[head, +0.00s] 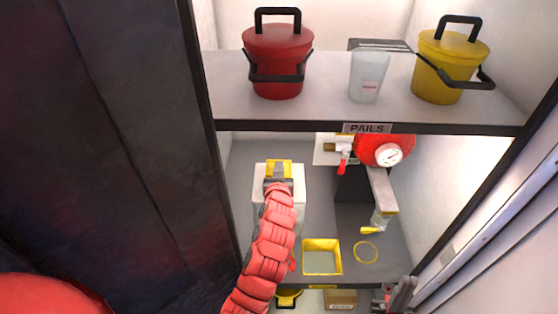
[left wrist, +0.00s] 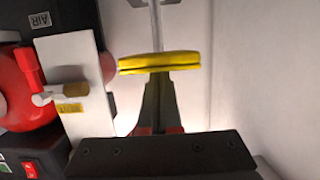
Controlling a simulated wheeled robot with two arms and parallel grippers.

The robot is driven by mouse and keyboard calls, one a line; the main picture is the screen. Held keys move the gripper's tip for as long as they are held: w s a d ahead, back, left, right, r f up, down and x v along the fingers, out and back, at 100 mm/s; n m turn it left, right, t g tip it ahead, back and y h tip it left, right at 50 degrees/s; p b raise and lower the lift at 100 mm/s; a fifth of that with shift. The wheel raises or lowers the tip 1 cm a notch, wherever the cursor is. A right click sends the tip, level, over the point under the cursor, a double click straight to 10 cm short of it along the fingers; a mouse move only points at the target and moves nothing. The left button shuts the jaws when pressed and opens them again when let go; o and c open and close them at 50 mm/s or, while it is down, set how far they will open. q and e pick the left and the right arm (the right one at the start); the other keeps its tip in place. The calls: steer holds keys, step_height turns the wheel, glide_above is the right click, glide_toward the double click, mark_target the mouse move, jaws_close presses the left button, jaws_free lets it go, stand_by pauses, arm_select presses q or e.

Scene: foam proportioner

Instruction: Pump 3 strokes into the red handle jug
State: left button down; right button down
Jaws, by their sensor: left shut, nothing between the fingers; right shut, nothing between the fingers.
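The yellow pump bar (head: 279,166) tops a pale box-shaped unit on the lower shelf. My left gripper (head: 278,181) is shut and empty right at this bar. In the left wrist view the bar (left wrist: 160,63) crosses a metal rod, with my dark fingers (left wrist: 158,95) just below it; I cannot tell whether they touch. A spout (head: 381,217) with a yellow tip hangs at the right of the lower shelf. I cannot make out a jug with a red handle. My right gripper (head: 401,294) is shut and empty at the lower right.
The upper shelf (head: 225,90), labelled PAILS, holds a red pail (head: 278,62), a clear cup (head: 369,77) and a yellow pail (head: 450,67). A red tank (head: 384,149) with a gauge sits below. A yellow square (head: 322,241) and yellow ring (head: 366,252) mark the lower shelf.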

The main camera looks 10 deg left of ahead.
arm_select(q)
steer(key=shift+f, duration=0.1)
step_height(320, 180, down, 6)
steer(key=b, duration=0.7)
steer(key=shift+r, duration=0.35)
